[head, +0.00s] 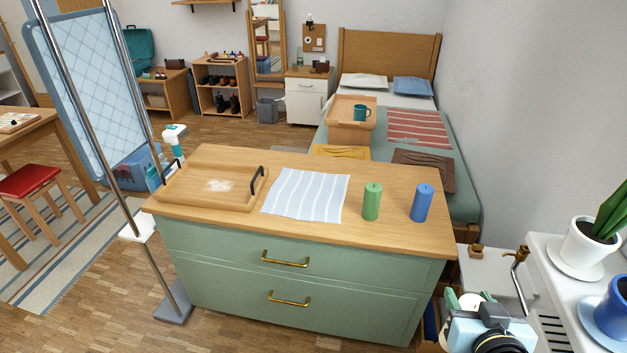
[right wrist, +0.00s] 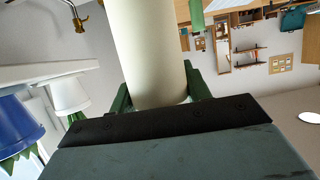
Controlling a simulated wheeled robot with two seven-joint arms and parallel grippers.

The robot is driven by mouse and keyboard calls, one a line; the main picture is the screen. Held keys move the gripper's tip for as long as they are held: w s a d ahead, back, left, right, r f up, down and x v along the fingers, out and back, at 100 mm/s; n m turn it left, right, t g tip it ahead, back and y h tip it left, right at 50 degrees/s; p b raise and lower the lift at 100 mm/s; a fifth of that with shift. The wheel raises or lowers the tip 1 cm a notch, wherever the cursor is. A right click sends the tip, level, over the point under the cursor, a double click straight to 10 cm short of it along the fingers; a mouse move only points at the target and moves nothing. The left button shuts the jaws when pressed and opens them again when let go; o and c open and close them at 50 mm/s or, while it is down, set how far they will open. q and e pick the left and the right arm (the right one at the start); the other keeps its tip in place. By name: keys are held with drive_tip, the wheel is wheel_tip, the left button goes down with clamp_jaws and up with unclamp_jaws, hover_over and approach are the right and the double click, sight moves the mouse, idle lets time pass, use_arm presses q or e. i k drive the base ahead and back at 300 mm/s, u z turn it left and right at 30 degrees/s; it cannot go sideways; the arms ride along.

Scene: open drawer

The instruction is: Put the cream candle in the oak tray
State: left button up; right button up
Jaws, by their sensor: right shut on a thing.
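The cream candle (right wrist: 148,45) fills the upper middle of the right wrist view. My right gripper (right wrist: 158,92) is shut on it, with a dark green finger on either side. In the head view my right gripper (head: 468,305) is at the bottom right, beyond the dresser's right end; only the candle's pale round top (head: 470,299) shows there. The oak tray (head: 188,186) lies on the left of the dresser top, with black handles and a white patch inside. My left gripper is not in view.
A striped cloth (head: 306,194), green candle (head: 372,202) and blue candle (head: 422,203) are on the dresser (head: 300,225), right of the tray. Its green drawers look shut. Potted plants (head: 590,243) stand on a white surface at right. Metal poles (head: 137,180) rise at left.

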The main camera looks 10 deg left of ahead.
sight(214, 185)
drive_tip(key=u, duration=2.75)
drive_tip(key=i, duration=2.2)
drive_tip(key=z, duration=2.4)
drive_tip(key=i, duration=1)
drive_tip(key=u, duration=0.05)
